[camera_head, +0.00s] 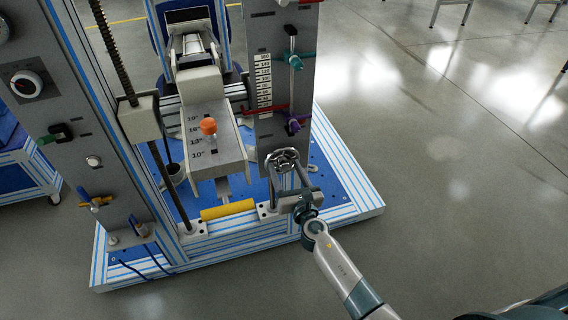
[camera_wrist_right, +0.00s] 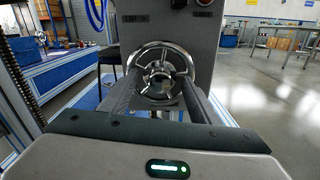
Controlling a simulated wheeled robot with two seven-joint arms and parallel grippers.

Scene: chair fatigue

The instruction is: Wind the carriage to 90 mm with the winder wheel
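The winder wheel (camera_head: 283,157) is a chrome spoked handwheel low on the grey right-hand panel. It also shows in the right wrist view (camera_wrist_right: 160,47), facing the camera. My right gripper (camera_head: 289,177) is in front of the wheel. Its two fingers are spread apart, one on each side of the hub, with tips at or near the wheel; contact cannot be told. A beige block (camera_head: 140,120), possibly the carriage, sits on a vertical threaded screw (camera_head: 116,50). My left gripper is not in view.
A red lever (camera_head: 262,110), a purple knob (camera_head: 294,124) and a teal handle (camera_head: 294,61) are above the wheel. An orange knob (camera_head: 208,126) tops the angle-marked grey block. A yellow bar (camera_head: 228,210) lies on the frame.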

